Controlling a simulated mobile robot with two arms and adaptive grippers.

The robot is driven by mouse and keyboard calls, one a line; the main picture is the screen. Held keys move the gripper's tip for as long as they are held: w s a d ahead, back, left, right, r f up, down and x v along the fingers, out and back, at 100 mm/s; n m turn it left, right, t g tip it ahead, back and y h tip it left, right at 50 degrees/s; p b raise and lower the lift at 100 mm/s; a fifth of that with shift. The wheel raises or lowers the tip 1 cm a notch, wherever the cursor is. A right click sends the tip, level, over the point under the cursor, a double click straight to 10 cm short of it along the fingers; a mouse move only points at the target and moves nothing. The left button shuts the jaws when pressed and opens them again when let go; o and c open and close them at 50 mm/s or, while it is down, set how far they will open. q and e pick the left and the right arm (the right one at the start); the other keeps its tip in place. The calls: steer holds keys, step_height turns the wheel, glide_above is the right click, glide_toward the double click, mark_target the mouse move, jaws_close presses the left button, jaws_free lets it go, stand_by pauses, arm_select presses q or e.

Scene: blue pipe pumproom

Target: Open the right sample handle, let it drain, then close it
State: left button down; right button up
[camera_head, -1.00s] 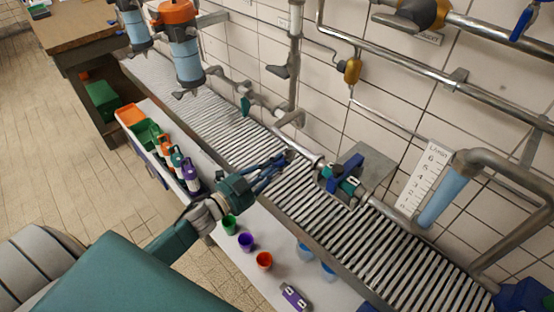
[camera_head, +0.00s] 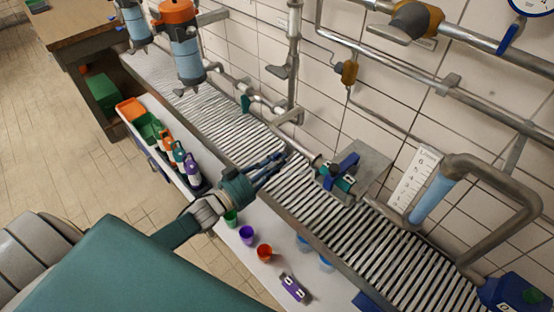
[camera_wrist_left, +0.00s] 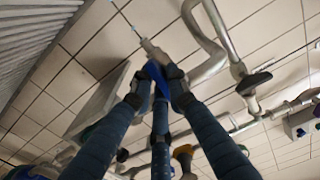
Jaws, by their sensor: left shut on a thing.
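My left gripper (camera_head: 280,161) reaches over the slatted drain channel to a metal pipe stub at the wall. In the left wrist view its dark blue fingers (camera_wrist_left: 157,82) are shut on a blue handle (camera_wrist_left: 157,76), which I take to be the right sample handle. A light metal tap part (camera_wrist_left: 150,51) shows just beyond it. In the head view the fingers mostly hide this handle. Another sample tap with a teal handle (camera_head: 245,103) is farther up the channel. I cannot tell clearly whether liquid runs. My right gripper is not in view.
Several bottles (camera_head: 180,157) stand farther up the ledge. The slatted channel (camera_head: 345,235) is largely bare.

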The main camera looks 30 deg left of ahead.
arm_select(q)
steer(key=shift+n, duration=0.5)
steer(key=shift+f, duration=0.1)
steer(key=c, duration=1.7)
jaws_free()
steer(key=shift+s, duration=0.1)
steer(key=v, duration=1.2)
